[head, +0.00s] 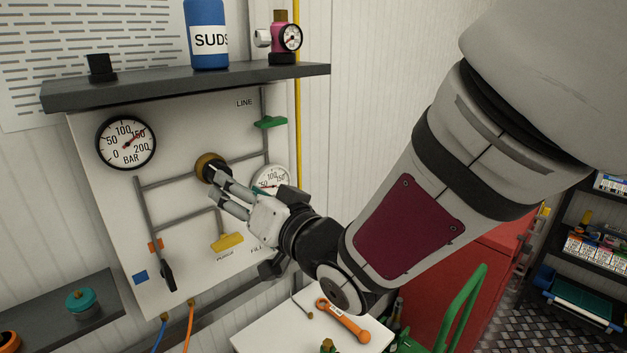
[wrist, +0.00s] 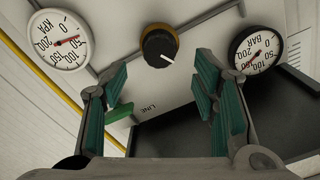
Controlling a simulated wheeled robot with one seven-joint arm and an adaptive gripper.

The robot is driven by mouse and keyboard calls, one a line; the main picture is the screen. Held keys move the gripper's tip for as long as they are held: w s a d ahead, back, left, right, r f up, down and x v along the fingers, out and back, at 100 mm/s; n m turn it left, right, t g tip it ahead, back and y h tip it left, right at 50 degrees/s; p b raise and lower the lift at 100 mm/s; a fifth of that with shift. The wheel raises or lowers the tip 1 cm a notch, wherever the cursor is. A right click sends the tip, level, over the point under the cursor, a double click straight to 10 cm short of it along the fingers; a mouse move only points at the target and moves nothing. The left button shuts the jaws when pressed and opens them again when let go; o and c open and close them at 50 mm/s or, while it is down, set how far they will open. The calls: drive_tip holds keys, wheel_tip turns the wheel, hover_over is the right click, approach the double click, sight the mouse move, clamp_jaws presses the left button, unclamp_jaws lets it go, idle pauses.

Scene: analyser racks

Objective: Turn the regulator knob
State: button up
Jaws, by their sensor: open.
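The regulator knob (head: 211,168) is black with a brass-coloured collar and sits on the white panel (head: 190,240), where grey pipe lines meet. In the wrist view the knob (wrist: 159,46) shows a white pointer mark and lies beyond the fingertips, between them. My gripper (head: 222,194) is open and empty in front of the knob. In the wrist view its teal-padded fingers (wrist: 160,75) stand apart on either side below the knob. In the head view the fingers overlap the knob's lower edge; I cannot tell whether they touch it. The BAR gauge (head: 126,142) is left of the knob.
A shelf (head: 180,83) with a blue SUDS bottle (head: 208,35) juts out above the panel. A green lever (head: 270,122), a yellow lever (head: 227,242) and a black lever (head: 168,275) are on the panel. The second gauge (head: 271,180) is partly behind my gripper.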

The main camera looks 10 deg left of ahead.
drive_tip(key=d+m+h, duration=0.3)
drive_tip(key=d+h, duration=0.7)
drive_tip(key=d, duration=1.4)
drive_tip(key=s+d+f+g+h, duration=0.1)
drive_tip(key=s+d+g+h, duration=0.1)
drive_tip(key=s+d, duration=0.4)
drive_tip(key=s+d+f+m+g+h, duration=0.1)
drive_tip(key=s+d+g, duration=0.3)
drive_tip(key=s, duration=0.9)
drive_tip(key=shift+d+h, duration=0.4)
drive_tip(key=shift+d, duration=0.65)
drive_tip(key=shift+w, duration=0.1)
